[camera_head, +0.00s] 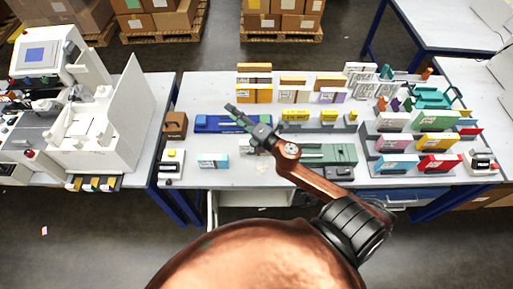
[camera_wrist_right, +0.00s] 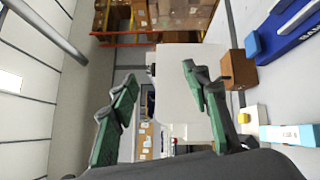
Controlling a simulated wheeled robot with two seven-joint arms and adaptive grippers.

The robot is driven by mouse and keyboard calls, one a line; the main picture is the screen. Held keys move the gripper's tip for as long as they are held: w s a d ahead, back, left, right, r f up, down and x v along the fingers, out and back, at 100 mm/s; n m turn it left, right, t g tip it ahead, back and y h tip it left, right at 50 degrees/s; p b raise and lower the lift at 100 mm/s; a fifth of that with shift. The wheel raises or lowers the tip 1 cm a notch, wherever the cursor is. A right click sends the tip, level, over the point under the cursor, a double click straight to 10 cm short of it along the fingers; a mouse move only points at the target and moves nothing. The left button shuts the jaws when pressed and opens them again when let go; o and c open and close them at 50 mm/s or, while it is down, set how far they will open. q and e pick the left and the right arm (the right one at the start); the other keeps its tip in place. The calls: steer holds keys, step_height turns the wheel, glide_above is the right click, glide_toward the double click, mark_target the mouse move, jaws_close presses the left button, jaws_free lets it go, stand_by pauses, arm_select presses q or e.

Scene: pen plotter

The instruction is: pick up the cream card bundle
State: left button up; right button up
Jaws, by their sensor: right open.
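A pale cream-looking pack (camera_head: 293,96) stands in the back row of the table, between a yellow-orange pack (camera_head: 254,93) and a white-and-purple one (camera_head: 330,96). It is small, so I cannot be sure that it is the cream card bundle. My right gripper (camera_head: 233,112) is above the table, to the left of this pack and nearer to me. In the right wrist view its two green-padded fingers (camera_wrist_right: 158,92) are spread apart with nothing between them. The pack is not recognisable in that view. My left gripper is not in view.
Coloured packs in holders (camera_head: 437,141) crowd the table's right side. A blue tray (camera_head: 215,124) and a green machine (camera_head: 335,153) lie near the right arm. A brown box (camera_head: 174,124) and a light-blue pack (camera_head: 213,160) are at left. The white plotter-like machine (camera_head: 95,130) stands further left.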

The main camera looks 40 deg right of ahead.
steer(key=a+f+n+g+y, duration=0.7)
steer(key=n+g, duration=0.1)
steer(key=n, duration=1)
steer(key=s+d+f+n+g+h, duration=0.2)
steer(key=d, duration=0.3)
steer(key=s+d+f+n+g+h, duration=0.1)
steer(key=s+d+f+g+h, duration=0.1)
steer(key=d, duration=0.3)
steer(key=s+d+f+n+g+h, duration=0.2)
steer(key=d+f+g, duration=0.1)
steer(key=d+f, duration=0.1)
steer(key=shift+d+f+n, duration=0.1)
steer(key=shift+d+n, duration=0.2)
steer(key=shift+d, duration=0.45)
steer(key=shift+f, duration=0.3)
steer(key=x, duration=0.7)
steer(key=shift+s+d+f+p, duration=0.15)
steer(key=shift+s+d+p, duration=0.05)
steer(key=shift+d+p, duration=0.15)
jaws_close()
